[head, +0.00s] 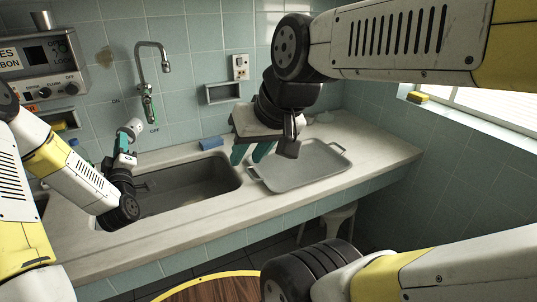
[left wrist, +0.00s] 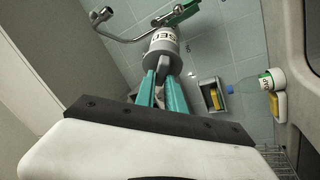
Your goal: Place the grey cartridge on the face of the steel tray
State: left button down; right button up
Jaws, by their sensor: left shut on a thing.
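The grey cartridge (head: 134,127) is a short cylinder with a white lettered label, and it shows large in the left wrist view (left wrist: 163,42). My left gripper (head: 125,146) is shut on it, with teal fingers (left wrist: 166,82) closed at its lower end. It is held up above the sink's back-left part, below the tap. The steel tray (head: 325,177) lies flat on the counter right of the sink, its visible face bare. My right gripper (head: 252,153) hangs over the tray's back-left side, teal fingers apart and seemingly empty; it hides part of the tray.
The sink (head: 200,187) lies between the cartridge and the tray. The tap (head: 152,58) rises behind it. A blue sponge (head: 211,143) sits on the back rim. A bottle (left wrist: 262,82) stands near the wall. Counter right of the tray (head: 385,151) is clear.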

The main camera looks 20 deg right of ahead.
aim_at(299, 163)
jog(key=i+z, duration=0.1)
jog(key=z, duration=0.7)
jog(key=i+z, duration=0.15)
jog(key=z, duration=0.65)
jog(key=i+j+z, duration=0.1)
jog(key=i+j, duration=0.25)
